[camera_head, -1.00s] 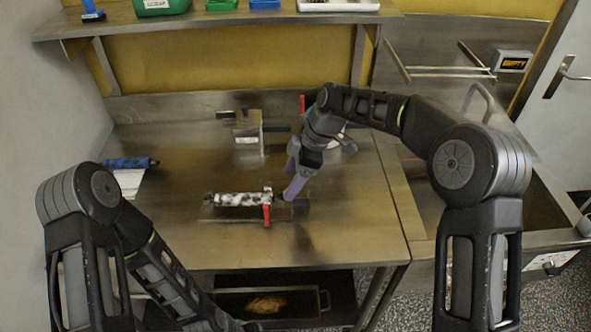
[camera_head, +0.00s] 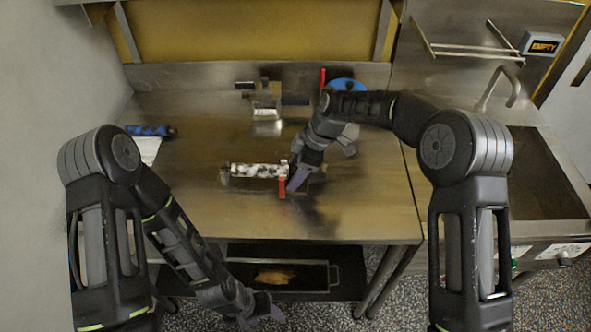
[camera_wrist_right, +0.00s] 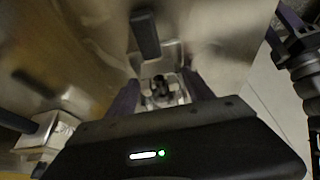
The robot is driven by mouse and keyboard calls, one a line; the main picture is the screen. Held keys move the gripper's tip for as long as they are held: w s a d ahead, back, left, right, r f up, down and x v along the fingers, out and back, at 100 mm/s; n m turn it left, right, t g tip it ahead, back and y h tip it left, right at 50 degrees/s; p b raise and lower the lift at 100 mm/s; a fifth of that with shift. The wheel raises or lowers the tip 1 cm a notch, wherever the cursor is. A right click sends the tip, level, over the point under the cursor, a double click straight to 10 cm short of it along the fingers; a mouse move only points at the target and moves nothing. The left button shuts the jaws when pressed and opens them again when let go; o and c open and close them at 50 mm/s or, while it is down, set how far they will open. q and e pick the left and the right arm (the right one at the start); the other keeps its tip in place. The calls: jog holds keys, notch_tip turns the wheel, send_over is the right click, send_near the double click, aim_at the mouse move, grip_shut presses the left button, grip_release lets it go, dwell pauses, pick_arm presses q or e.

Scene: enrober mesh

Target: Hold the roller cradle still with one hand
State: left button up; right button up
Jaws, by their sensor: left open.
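The roller cradle (camera_head: 232,177) lies on the steel table with a black-and-white mottled roller (camera_head: 257,170) in it and a red handle (camera_head: 282,187) at its right end. My right gripper (camera_head: 297,181) is low at that right end. In the right wrist view its purple fingers (camera_wrist_right: 160,95) stand apart, with a small metal bracket with a dark centre (camera_wrist_right: 160,88) between or just beyond them; contact is not clear. My left gripper (camera_head: 262,312) is open and empty, low in front of the table, away from the cradle.
A metal block fixture (camera_head: 266,115) stands behind the cradle. A blue roller (camera_head: 150,131) lies at the left. A blue round item (camera_head: 347,86) is partly behind my right arm. A tray (camera_head: 320,276) sits on the lower shelf. The table's front left is clear.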

grip_shut()
dwell(0.4)
dwell(0.6)
